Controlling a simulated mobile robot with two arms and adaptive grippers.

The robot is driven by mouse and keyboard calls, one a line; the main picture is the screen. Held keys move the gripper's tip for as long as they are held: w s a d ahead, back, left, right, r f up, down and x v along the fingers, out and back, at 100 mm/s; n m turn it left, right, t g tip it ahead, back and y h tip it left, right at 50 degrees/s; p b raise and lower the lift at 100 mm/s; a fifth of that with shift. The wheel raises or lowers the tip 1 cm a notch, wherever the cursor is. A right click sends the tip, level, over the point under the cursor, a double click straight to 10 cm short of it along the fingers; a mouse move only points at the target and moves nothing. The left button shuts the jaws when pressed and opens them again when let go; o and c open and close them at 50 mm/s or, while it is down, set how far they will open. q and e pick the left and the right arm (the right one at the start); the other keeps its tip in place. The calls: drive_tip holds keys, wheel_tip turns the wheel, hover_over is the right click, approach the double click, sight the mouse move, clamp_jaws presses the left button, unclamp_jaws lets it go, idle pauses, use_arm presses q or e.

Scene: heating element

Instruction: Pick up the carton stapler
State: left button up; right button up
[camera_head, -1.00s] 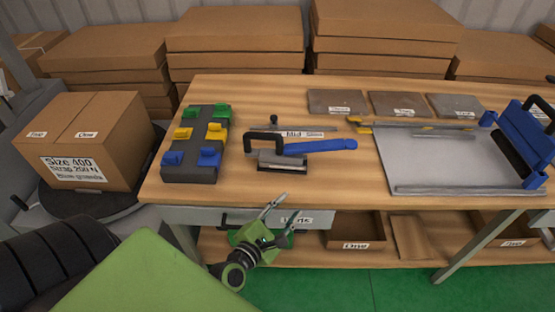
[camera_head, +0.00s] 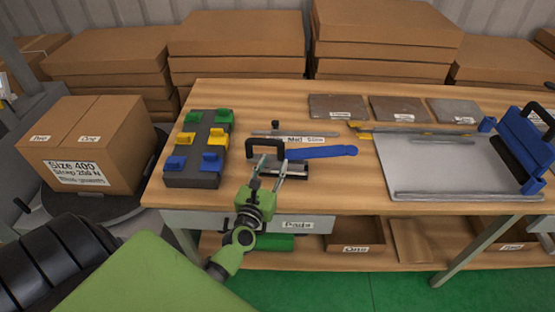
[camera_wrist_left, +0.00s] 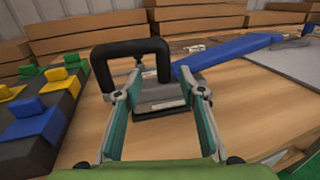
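The carton stapler, with a black loop handle, a dark metal base and a blue lever arm (camera_head: 322,152), lies on the wooden table near its front edge. My left gripper (camera_head: 270,162) is open in front of the stapler, its two fingers pointing at the black handle. In the left wrist view the fingers (camera_wrist_left: 157,92) stand apart, with the stapler's base and black handle (camera_wrist_left: 130,50) seen between and just beyond them. Nothing is held between the fingers. The fingers hide part of the base in the head view. My right gripper is not in view.
A dark block with green, yellow and blue clips (camera_head: 198,150) stands left of the stapler. A grey plate with a blue-handled tool (camera_head: 440,165) is on the right. A labelled carton (camera_head: 88,143) sits far left.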

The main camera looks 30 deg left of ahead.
sight(279, 152)
use_arm(q)
drive_tip(key=x, duration=0.1)
drive_tip(key=p+x, duration=0.1)
drive_tip(key=x, duration=0.2)
drive_tip(key=shift+w+d+r, duration=0.2)
drive_tip(key=shift+w, duration=0.15)
drive_tip(key=shift+w+a+f, duration=0.1)
drive_tip(key=shift+w, duration=0.2)
drive_tip(key=shift+c, duration=0.4)
clamp_jaws()
drive_tip(key=shift+r, duration=0.35)
drive_tip(key=shift+f, duration=0.1)
